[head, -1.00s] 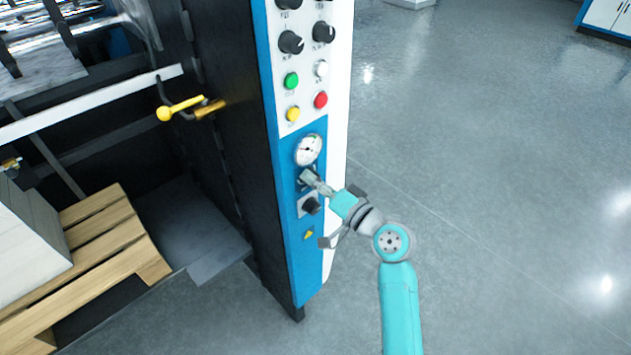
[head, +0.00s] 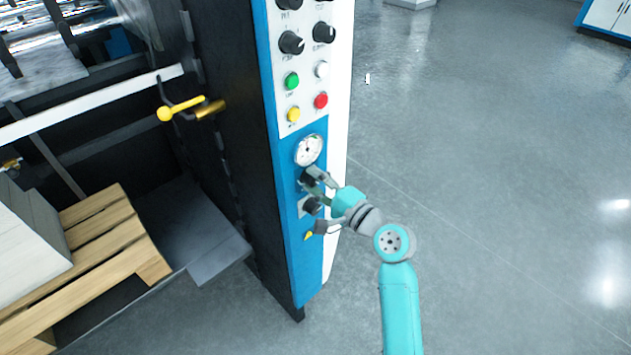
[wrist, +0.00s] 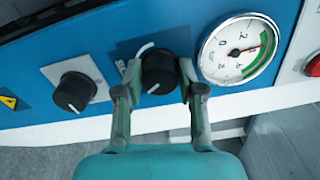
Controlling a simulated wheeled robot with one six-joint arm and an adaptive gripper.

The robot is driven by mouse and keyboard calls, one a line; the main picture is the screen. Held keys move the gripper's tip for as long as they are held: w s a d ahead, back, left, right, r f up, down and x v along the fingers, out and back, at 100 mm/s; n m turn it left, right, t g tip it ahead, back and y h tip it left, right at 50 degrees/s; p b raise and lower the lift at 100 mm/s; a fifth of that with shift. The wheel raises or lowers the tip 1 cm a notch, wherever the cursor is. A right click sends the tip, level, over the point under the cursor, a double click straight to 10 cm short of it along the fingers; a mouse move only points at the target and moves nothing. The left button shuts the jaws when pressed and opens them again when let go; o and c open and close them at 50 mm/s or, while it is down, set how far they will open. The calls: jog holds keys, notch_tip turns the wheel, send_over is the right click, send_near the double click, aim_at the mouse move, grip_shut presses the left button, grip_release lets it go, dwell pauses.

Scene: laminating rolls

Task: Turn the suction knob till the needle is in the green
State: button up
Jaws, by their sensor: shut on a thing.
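The black suction knob (wrist: 158,72) sits beside the round white gauge (wrist: 240,48) on the blue panel. My gripper (wrist: 158,90) is shut on this knob, with one finger on each side of it. In the head view, my gripper (head: 316,182) partly hides the knob just below the gauge (head: 309,150).
A second black knob (wrist: 74,92) on a grey plate is close to my gripper, with a yellow warning sign (wrist: 8,102) beyond it. A red button (wrist: 313,66) is past the gauge. A yellow-handled lever (head: 180,108) and wooden pallet (head: 110,230) stand left.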

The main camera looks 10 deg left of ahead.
jog(key=shift+m, duration=0.4)
jog(key=o, duration=1.1)
jog(key=shift+o, duration=0.2)
jog(key=shift+d, duration=0.15)
jog(key=v, duration=1.1)
jog(key=shift+s+d, duration=0.3)
jog(key=shift+f, duration=0.1)
